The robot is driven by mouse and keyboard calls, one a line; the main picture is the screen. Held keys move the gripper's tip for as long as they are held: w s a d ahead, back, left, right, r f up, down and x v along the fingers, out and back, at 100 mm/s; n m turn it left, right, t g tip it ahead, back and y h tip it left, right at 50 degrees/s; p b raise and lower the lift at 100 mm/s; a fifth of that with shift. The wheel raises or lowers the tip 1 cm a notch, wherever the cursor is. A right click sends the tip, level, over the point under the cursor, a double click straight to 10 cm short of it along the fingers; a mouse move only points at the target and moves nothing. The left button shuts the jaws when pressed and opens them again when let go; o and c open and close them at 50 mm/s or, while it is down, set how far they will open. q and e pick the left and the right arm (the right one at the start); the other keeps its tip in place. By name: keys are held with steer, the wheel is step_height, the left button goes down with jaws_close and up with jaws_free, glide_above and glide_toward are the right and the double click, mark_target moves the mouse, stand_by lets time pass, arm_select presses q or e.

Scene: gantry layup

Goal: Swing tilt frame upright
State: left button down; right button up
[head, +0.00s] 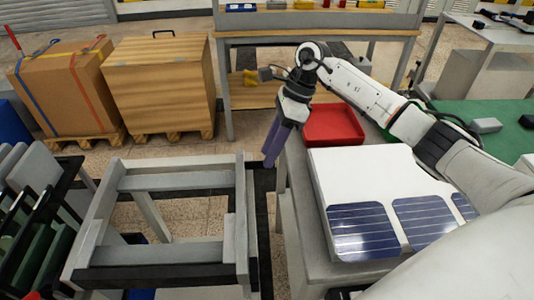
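The tilt frame (180,181) is a grey rectangular frame with crossbars and dark edging, at the lower left of the head view. It lies low and roughly flat, not upright. My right gripper (270,158) reaches in from the right and points down beside the frame's far right corner. Its purple-grey fingers are close together; whether they touch the frame or hold part of it I cannot tell. My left gripper is not in view.
A grey table (308,230) to the right holds a white panel (370,170) with dark blue solar cells and a red tray (333,124). Crates (160,85) on pallets stand behind the frame. A rack of dark panels (40,245) stands close on the left.

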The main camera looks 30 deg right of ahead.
steer(key=shift+x, duration=1.05)
steer(key=shift+c, duration=0.2)
steer(key=shift+w, duration=0.1)
jaws_close()
steer(key=shift+r, duration=0.15)
